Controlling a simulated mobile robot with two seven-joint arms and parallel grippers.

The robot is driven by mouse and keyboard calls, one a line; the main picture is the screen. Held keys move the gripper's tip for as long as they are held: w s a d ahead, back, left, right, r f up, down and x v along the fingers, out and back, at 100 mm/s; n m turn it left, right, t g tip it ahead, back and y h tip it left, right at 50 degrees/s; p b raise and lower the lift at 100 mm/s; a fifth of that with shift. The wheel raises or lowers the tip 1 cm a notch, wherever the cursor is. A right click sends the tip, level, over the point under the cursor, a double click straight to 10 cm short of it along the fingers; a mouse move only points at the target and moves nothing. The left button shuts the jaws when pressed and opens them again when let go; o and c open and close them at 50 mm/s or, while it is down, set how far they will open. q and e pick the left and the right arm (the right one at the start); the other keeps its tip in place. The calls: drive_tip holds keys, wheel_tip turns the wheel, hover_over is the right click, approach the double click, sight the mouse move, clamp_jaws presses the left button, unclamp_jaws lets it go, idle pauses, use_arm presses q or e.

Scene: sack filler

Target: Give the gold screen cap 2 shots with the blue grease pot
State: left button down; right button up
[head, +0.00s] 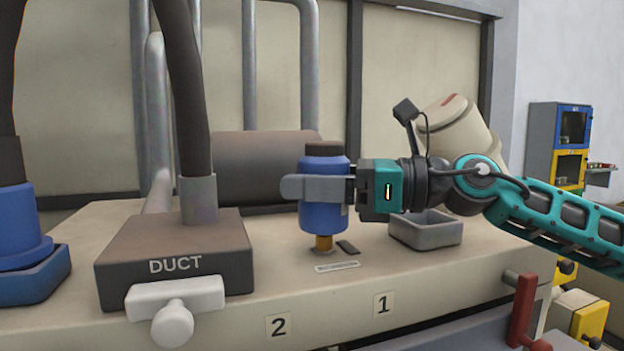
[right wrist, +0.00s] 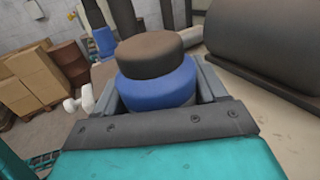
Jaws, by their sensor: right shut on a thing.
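My right gripper (head: 318,187) is shut around the pot's body from the right. In the right wrist view the pot's dark cap and blue shoulder (right wrist: 158,80) sit between the two fingers. My left gripper is not in view.
A DUCT block (head: 175,258) with a white handle stands to the left. A grey tray (head: 426,229) sits right of the pot. A small dark piece and a label lie beside the pot's foot. Labels 1 and 2 mark the front edge; a red handle (head: 524,310) stands at right.

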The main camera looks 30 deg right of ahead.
idle(0.6)
drive_tip(key=shift+f+b, duration=0.8)
drive_tip(key=shift+r, duration=0.1)
drive_tip(key=shift+r+p, duration=0.85)
drive_tip(key=shift+p, duration=0.05)
idle(0.4)
drive_tip(key=shift+f+b, duration=0.95)
drive_tip(key=shift+b, duration=0.05)
drive_tip(key=shift+r, duration=0.1)
idle(0.4)
drive_tip(key=shift+r+p, duration=0.85)
drive_tip(key=shift+p, duration=0.1)
